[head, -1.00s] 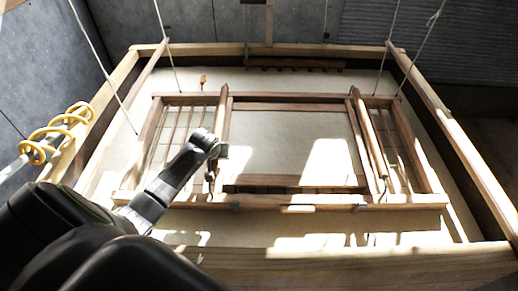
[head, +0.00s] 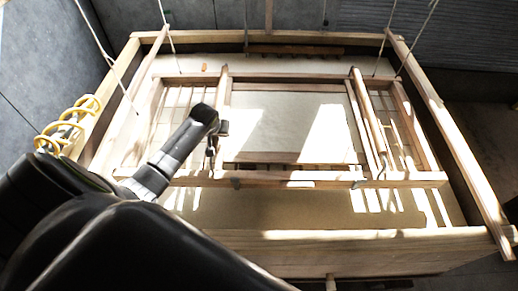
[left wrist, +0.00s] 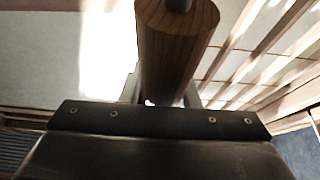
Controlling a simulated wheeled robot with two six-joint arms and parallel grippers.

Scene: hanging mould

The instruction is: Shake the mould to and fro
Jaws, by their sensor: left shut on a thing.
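The mould (head: 300,179) is a rectangular wooden frame with a pale sheet surface (head: 265,120) in its middle and slatted sides. It hangs from cords inside a larger wooden vat frame. Two wooden rods run front to back over it, a left one (head: 222,88) and a right one (head: 367,115). My left gripper (head: 215,138) is at the left rod, near the mould's front. In the left wrist view it is shut on a round wooden handle (left wrist: 178,50); its fingertips are mostly hidden. My right gripper is not in view.
The vat's front edge (head: 340,240) lies nearer me and its right rail (head: 450,130) runs along the right side. Cords (head: 388,45) rise at the corners. A yellow coil (head: 65,125) wraps a pole at the left.

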